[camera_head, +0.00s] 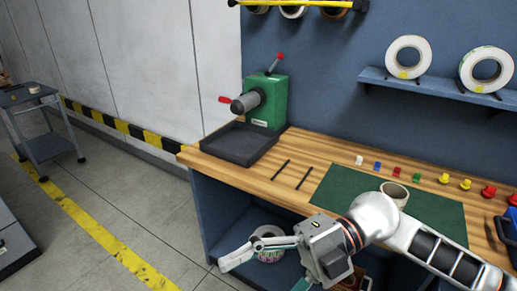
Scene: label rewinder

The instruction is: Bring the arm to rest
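One arm of mine comes in from the lower right, across the front of the wooden bench (235,171). Its gripper, my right gripper (264,275), hangs in front of the bench's front edge. Its fingers are spread apart, with nothing seen between them; one fingertip is near the bottom edge of the view. A label roll (268,232) on the lower shelf shows partly behind one finger. My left gripper is not in view.
A green rewinder (266,100) with a red-knobbed lever stands behind a dark tray (238,143). A green mat (335,188) holds a small roll (395,192) close behind my arm. Several coloured pieces line the back. A grey cart (50,147) stands left; the floor between is clear.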

